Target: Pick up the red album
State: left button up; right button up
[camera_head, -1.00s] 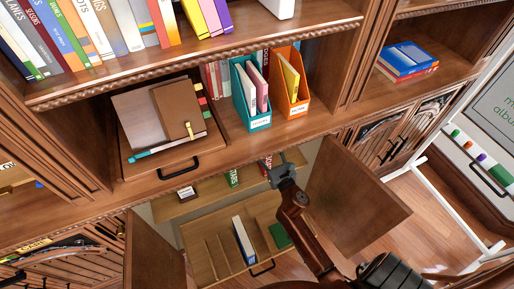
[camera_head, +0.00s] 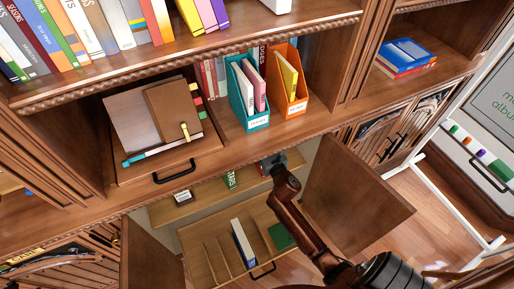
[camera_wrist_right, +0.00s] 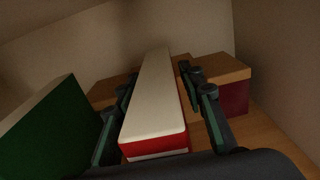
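The red album (camera_wrist_right: 155,140) stands in the lower cabinet, its red cover end and pale page edges showing in the right wrist view. In the head view, only a small part beside my gripper shows. My right gripper (camera_head: 278,163) reaches between the open cabinet doors. In the right wrist view, its fingers (camera_wrist_right: 160,105) lie on either side of the album, with a visible gap at the right finger. Contact at the left finger is unclear. My left gripper is not in view.
A green album (camera_wrist_right: 45,130) stands close left of the gripper. A wood-topped maroon block (camera_wrist_right: 234,95) is behind on the right. An open cabinet door (camera_head: 355,200) is right of my arm. Below is a pulled-out drawer (camera_head: 205,245) with dividers and books.

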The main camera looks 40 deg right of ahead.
grip_shut()
dwell(0.5)
